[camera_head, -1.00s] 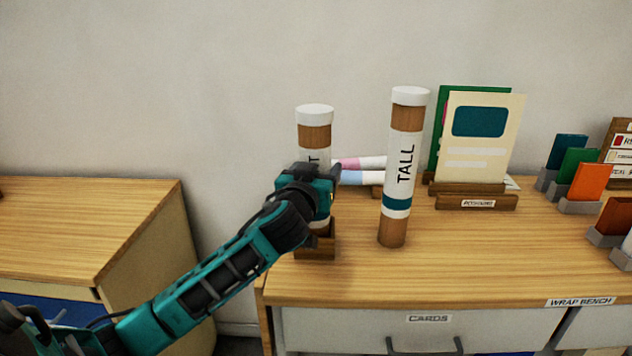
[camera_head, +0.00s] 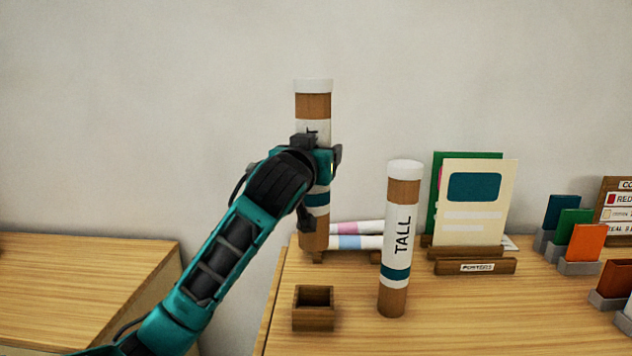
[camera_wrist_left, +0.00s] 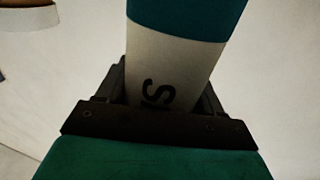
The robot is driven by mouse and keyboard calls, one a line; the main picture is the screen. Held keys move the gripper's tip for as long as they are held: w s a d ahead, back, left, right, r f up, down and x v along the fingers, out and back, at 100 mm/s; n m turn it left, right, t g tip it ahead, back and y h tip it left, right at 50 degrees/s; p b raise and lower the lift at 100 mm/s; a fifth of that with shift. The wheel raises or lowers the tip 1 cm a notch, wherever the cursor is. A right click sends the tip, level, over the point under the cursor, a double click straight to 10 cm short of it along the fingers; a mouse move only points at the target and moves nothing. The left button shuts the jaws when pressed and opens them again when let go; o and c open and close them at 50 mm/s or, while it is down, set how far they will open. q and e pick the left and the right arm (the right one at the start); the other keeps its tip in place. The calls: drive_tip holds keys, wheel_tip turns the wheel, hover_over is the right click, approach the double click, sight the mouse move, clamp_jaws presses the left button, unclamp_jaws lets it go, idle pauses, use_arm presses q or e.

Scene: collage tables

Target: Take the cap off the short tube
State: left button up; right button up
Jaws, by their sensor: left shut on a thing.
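The short tube (camera_head: 313,106) is brown with a white cap (camera_head: 314,86) on its top end and a white label with a teal band. My left gripper (camera_head: 318,157) is shut around its label and holds it upright, raised above the small wooden holder (camera_head: 314,318). The gripper hides most of the label in the head view. In the left wrist view the tube's white label (camera_wrist_left: 172,65) sits between the fingers (camera_wrist_left: 165,95), with a letter S showing. The cap is on the tube. My right gripper is not in view.
A capped tube marked TALL (camera_head: 399,240) stands upright right of the empty holder. Behind are lying pink and blue rolls (camera_head: 357,242) and a poster rack (camera_head: 472,266). Card stands (camera_head: 578,266) are at the right. A gap separates the bench from the left table (camera_head: 75,290).

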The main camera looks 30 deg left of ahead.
use_arm(q)
drive_tip(key=shift+r, duration=1)
drive_tip(key=o, duration=0.5)
drive_tip(key=c, duration=0.9)
